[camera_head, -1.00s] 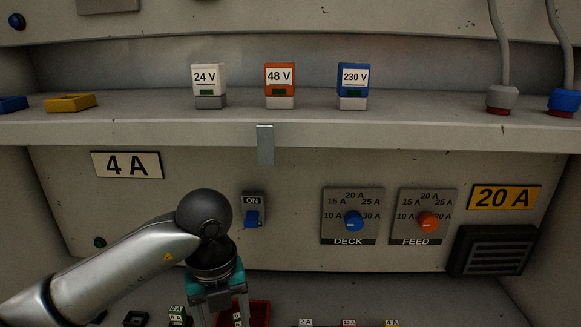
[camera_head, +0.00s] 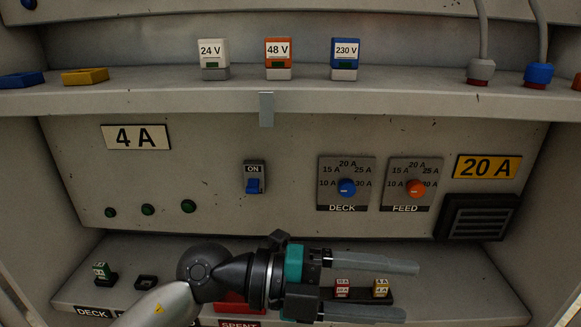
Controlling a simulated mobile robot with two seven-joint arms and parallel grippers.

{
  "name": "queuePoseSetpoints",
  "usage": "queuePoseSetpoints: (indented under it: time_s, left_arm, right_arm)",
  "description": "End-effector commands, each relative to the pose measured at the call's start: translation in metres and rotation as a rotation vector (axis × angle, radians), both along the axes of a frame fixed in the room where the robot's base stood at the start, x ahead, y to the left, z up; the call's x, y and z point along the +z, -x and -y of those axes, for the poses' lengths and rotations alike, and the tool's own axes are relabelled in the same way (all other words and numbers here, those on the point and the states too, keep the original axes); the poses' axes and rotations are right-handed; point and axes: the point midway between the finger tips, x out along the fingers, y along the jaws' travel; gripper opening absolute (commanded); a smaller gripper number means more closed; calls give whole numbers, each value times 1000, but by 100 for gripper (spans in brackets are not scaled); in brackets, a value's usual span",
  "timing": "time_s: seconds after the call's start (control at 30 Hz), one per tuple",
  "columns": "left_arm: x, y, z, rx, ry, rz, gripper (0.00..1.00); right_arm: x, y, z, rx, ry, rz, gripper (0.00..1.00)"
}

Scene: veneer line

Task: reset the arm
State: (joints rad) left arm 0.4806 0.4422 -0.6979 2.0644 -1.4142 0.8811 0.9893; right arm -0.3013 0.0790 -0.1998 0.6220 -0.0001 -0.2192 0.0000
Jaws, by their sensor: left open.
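My left gripper (camera_head: 390,289) reaches in from the lower left and points right, low in front of the bottom shelf. A red fuse block (camera_head: 342,288) and a yellow one (camera_head: 381,288) stand in a dark holder just behind the fingers in the picture. My right gripper is not in view.
A green-and-white block (camera_head: 102,271) stands at the lower left beside an empty black holder (camera_head: 146,282). The panel has an ON switch (camera_head: 254,178), a DECK dial (camera_head: 346,187) and a FEED dial (camera_head: 415,188). Voltage blocks (camera_head: 278,58) stand on the upper shelf, with hanging cables (camera_head: 481,70) at the right.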

Motion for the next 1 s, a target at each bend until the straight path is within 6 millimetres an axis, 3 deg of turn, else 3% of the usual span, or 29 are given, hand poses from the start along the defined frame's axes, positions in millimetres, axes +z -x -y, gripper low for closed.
queuePoseSetpoints:
  time_s: [0.1,0.23,0.37,0.47,0.57,0.77,0.87,1.0]
  left_arm:
    - [44,-12,-5,126,269,-68,69]
    - [79,-40,-30,314,516,-160,69]
    - [90,-73,-70,544,705,-276,69]
    - [81,-98,-107,740,808,-385,69]
    - [57,-118,-145,947,868,-508,69]
    - [-27,-128,-215,1367,850,-793,69]
    - [-80,-115,-241,1561,770,-955,69]
    - [-152,-74,-265,1790,581,-1196,69]
  right_arm:
    - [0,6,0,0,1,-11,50]
    - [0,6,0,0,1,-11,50]
    - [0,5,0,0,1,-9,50]
    - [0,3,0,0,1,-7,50]
    - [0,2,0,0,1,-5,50]
    - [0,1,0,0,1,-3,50]
    - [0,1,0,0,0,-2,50]
    - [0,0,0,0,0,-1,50]
